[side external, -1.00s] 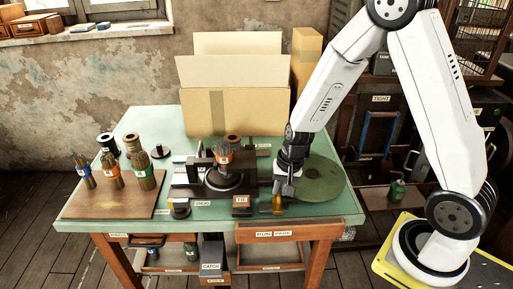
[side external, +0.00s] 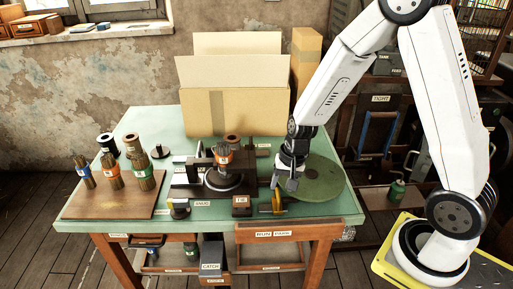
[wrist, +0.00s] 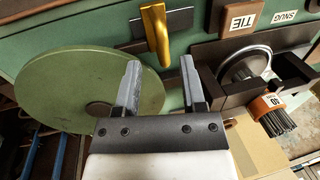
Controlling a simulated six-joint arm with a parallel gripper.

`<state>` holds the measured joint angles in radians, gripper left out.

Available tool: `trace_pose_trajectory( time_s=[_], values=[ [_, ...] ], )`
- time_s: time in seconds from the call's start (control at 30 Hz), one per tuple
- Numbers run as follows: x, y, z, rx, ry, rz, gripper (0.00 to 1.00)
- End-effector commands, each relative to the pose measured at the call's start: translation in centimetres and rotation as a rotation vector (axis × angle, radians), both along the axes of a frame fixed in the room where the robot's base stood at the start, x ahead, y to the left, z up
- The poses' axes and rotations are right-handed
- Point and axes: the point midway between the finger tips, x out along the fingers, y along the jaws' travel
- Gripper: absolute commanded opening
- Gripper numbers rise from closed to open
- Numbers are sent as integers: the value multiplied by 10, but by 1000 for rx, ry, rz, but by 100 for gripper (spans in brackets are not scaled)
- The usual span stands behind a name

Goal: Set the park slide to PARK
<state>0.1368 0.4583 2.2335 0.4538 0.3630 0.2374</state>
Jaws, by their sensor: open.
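The park slide appears to be the yellow handle (side external: 277,203) on a dark plate at the table's front edge, above the RUN label (side external: 264,234) and the PARK label (side external: 283,233). In the side view it stands nearer PARK. In the wrist view the gold handle (wrist: 156,36) lies beyond my fingertips, on its dark plate (wrist: 178,22). My gripper (side external: 287,186) is open and empty, just above and behind the handle, apart from it. Both fingers of my gripper show in the wrist view (wrist: 160,75), with a clear gap between them.
A green round disc (side external: 318,180) lies right of the handle. A cardboard box (side external: 235,108) stands at the back. Bundles (side external: 112,170) stand on a board at left.

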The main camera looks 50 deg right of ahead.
Motion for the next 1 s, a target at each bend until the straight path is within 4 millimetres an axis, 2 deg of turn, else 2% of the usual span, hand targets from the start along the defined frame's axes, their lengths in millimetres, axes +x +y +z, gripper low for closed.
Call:
trace_pose_trajectory(
  time_s=[0.5, 0.7, 1.0],
  values=[
    [-7, -8, 50, -1, -1, 0, 52],
    [-9, -9, 58, -1, 0, -2, 52],
    [-9, -9, 59, -2, 1, -1, 52]
  ],
)
